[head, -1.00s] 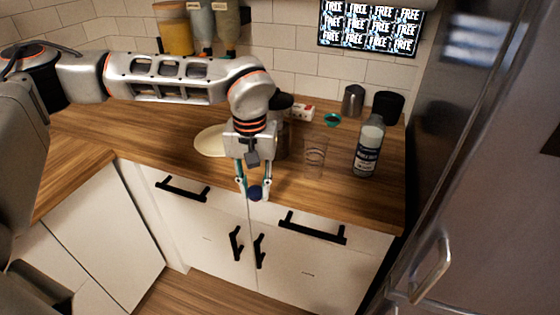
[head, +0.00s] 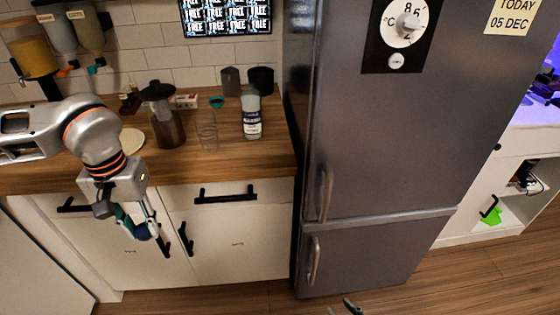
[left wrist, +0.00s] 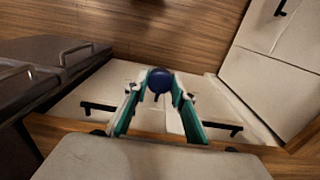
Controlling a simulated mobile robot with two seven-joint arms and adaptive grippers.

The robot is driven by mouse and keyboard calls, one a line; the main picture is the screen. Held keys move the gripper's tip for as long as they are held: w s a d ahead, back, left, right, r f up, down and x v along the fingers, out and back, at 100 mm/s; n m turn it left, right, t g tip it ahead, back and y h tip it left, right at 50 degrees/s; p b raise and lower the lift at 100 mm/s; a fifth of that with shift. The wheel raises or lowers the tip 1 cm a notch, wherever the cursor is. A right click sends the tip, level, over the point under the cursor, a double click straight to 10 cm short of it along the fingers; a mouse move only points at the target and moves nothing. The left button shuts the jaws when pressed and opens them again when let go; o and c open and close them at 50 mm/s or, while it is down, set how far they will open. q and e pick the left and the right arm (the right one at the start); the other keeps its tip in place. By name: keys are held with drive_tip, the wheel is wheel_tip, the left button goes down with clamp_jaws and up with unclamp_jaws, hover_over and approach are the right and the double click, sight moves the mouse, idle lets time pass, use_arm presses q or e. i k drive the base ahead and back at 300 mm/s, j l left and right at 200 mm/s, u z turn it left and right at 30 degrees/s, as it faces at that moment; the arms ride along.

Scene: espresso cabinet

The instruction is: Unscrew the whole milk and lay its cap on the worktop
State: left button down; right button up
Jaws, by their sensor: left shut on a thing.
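The milk bottle (head: 251,115), pale with a dark label, stands upright on the wooden worktop (head: 210,172) near the fridge; no dark cap shows on its top. My left gripper (head: 147,231) is shut on a dark blue round cap (head: 140,232), left of the bottle and in front of the cabinet doors. The left wrist view also shows the cap (left wrist: 159,80) between the teal fingertips, with the floor beyond. Teal and dark tips at the bottom edge look like my right gripper (head: 348,307); most of it is out of frame.
A clear glass (head: 207,132) stands left of the bottle, beside a dark coffee grinder or jug (head: 165,120) and a pale plate (head: 130,140). Dark canisters (head: 260,80) stand behind. The tall grey fridge (head: 370,140) bounds the worktop's right end. The worktop's front strip is clear.

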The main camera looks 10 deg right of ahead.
sight(250, 98)
drive_tip(key=k+l+z, duration=0.15)
drive_tip(key=k, duration=0.6)
drive_tip(key=z, duration=1.3)
drive_tip(key=i+j+z, duration=0.1)
drive_tip(key=j+z, duration=0.15)
drive_tip(key=j, duration=0.4)
drive_tip(key=i+j, duration=0.1)
drive_tip(key=j, duration=0.7)
drive_tip(key=i+j, duration=0.15)
drive_tip(key=j, duration=0.3)
drive_tip(key=i+j, duration=0.1)
drive_tip(key=j, duration=0.3)
